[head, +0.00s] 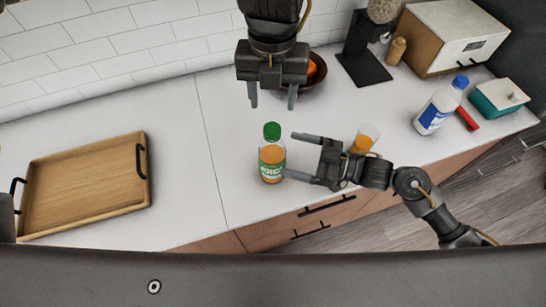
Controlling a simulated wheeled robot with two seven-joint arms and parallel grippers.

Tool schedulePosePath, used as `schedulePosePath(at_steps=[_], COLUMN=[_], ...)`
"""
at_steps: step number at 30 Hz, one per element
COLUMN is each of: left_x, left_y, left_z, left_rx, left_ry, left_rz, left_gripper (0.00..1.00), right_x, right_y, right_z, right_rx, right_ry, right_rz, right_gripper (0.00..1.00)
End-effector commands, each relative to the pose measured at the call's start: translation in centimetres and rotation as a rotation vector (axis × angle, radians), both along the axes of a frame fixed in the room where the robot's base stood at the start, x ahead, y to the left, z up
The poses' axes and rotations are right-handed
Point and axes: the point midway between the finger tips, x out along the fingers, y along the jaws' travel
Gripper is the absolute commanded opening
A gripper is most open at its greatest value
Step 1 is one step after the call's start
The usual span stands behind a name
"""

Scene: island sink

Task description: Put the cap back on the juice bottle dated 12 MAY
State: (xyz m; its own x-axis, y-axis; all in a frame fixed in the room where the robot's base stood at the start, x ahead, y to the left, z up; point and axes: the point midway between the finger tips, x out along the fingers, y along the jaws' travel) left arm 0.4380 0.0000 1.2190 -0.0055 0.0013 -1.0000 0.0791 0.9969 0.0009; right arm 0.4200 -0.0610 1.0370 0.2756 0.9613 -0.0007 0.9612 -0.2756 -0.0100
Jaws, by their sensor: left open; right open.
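The juice bottle (272,166) stands upright on the white counter, with orange juice and a green label. Its date is too small to read. A green cap (272,131) sits at the bottle's mouth; I cannot tell whether it is seated or loose. My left gripper (272,107) is open and empty, pointing down over the counter just above the cap in the picture. My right gripper (289,154) is open, coming from the right, with its fingertips at the bottle's right side. I cannot tell whether they touch the bottle.
A glass of orange juice (367,133) stands close behind my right gripper. A white bottle with blue cap (437,108), a red object (467,119) and a teal box (497,98) stand at right. A bowl (317,73) is behind. A wooden tray (85,185) lies left.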

Motion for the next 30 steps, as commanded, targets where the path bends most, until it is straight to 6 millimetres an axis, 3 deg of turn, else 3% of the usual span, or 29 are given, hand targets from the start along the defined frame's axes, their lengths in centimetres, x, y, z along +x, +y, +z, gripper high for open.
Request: schedulePosePath(at_steps=[6,12,25,30], left_x=[0.0,0.0,0.0,0.0], left_y=[0.0,0.0,0.0,0.0], left_z=[0.1,0.0,0.1,0.0], left_rx=[0.0,0.0,0.0,0.0], left_ry=[-0.001,0.0,0.0,0.0], left_rz=[0.0,0.001,0.001,0.001], left_gripper=[0.52,0.52,0.52,0.52], right_x=[1.0,1.6,1.7,1.7], right_y=[3.6,5.5,6.1,6.1], right_z=[0.1,0.1,0.0,0.0], right_rx=[0.003,0.001,0.0,0.0], right_ry=[-0.001,-0.001,0.0,0.0], right_rz=[0.003,0.001,0.002,0.001], right_gripper=[0.87,0.87,0.87,0.65])
